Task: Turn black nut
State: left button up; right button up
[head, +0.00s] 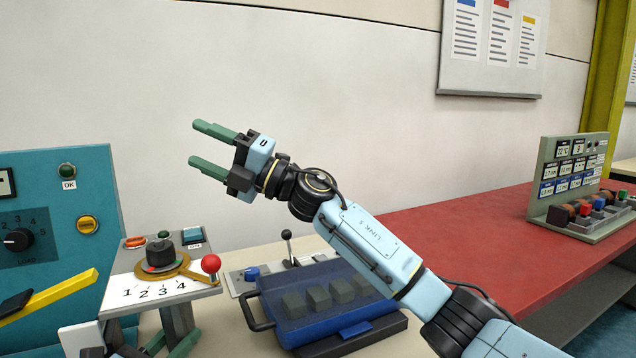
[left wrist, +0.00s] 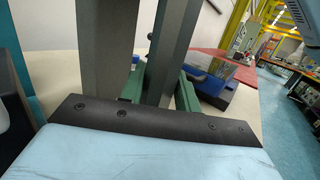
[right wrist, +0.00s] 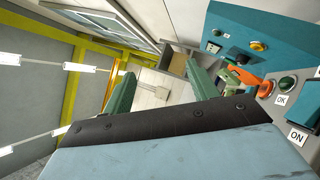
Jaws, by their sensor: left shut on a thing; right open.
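A black nut-like cylinder (head: 160,252), which I take for the black nut, sits on a gold ring on a small white stand (head: 150,292) marked 1 to 4. A gold arm with a red ball (head: 211,264) extends from the ring. My left gripper (head: 172,346) is low at the stand's grey support, below the black nut and apart from it. In the left wrist view its green fingers (left wrist: 160,92) are on both sides of a grey post (left wrist: 170,45), shut on it as far as I can tell. My right gripper (head: 208,148) is open and empty, raised before the wall.
A teal panel (head: 60,185) with a dial and a yellow lever (head: 55,295) stands at the left. A blue tray (head: 325,325) with grey blocks lies right of the stand. The red tabletop (head: 470,240) is largely clear. A control console (head: 575,185) stands far right.

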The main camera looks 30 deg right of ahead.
jog(key=w+d+f+m+t+h, duration=0.2)
jog(key=d+f+m+t+h, duration=0.2)
jog(key=d+m+h, duration=0.3)
jog(key=w+d+f+m+t+h, duration=0.1)
jog(key=d+f+m+t+h, duration=0.4)
jog(key=d+m, duration=0.5)
jog(key=d+t+h, duration=0.2)
jog(key=d, duration=0.3)
jog(key=shift+w+d+f+h, duration=0.2)
jog(key=shift+w+h, duration=0.1)
jog(key=shift+w, duration=0.1)
jog(key=v, duration=1.2)
jog(key=shift+f, duration=0.15)
pick_arm(q)
jog(key=o, duration=1.5)
pick_arm(e)
jog(key=shift+w, duration=0.1)
pick_arm(q)
jog(key=shift+v, duration=4)
pick_arm(e)
jog(key=shift+f, duration=0.15)
